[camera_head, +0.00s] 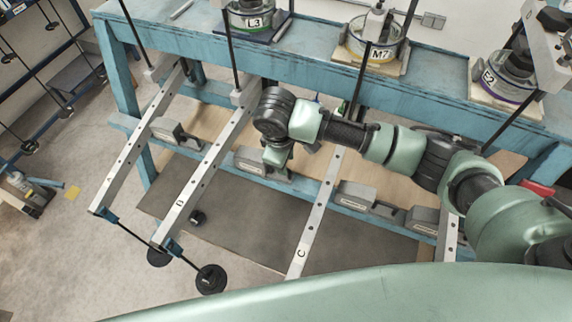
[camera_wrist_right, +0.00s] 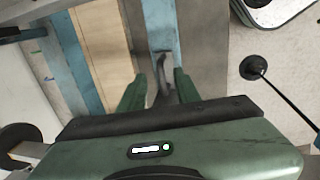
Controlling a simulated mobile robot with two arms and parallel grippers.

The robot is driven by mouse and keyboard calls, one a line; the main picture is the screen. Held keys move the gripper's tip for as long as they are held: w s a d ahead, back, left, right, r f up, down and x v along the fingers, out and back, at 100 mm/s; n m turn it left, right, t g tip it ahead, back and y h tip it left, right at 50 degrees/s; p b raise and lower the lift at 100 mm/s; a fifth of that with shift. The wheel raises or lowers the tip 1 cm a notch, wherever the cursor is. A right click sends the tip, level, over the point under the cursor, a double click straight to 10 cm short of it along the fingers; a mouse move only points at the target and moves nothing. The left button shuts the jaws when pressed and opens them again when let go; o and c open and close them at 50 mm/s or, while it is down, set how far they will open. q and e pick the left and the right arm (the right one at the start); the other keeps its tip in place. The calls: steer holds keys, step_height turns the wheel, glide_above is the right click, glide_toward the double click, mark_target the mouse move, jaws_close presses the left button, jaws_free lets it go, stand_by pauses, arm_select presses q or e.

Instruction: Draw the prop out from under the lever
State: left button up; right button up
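Long grey levers slant down across the blue frame in the head view. The gripper is low over the frame's lower beam, beside a grey block (camera_head: 249,160). In the wrist view, the green fingers of my right gripper (camera_wrist_right: 160,73) stand apart. A dark grey hooked piece (camera_wrist_right: 162,66) shows between them, perhaps the prop, with no clear contact. Its foot is hidden. My left gripper is not in view.
More grey blocks (camera_head: 355,195) sit along the blue lower beam (camera_head: 300,185). Labelled canisters (camera_head: 376,45) stand on the upper frame. Round black weights (camera_head: 210,279) hang at the levers' front ends. A dark mat (camera_head: 235,225) covers the floor below.

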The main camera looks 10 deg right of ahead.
steer(key=shift+s+a+r, duration=0.1)
steer(key=shift+s+r, duration=0.1)
steer(key=shift+r, duration=0.85)
steer(key=shift+s+a+r, duration=0.1)
steer(key=shift+s+r, duration=0.05)
steer(key=shift+r, duration=0.9)
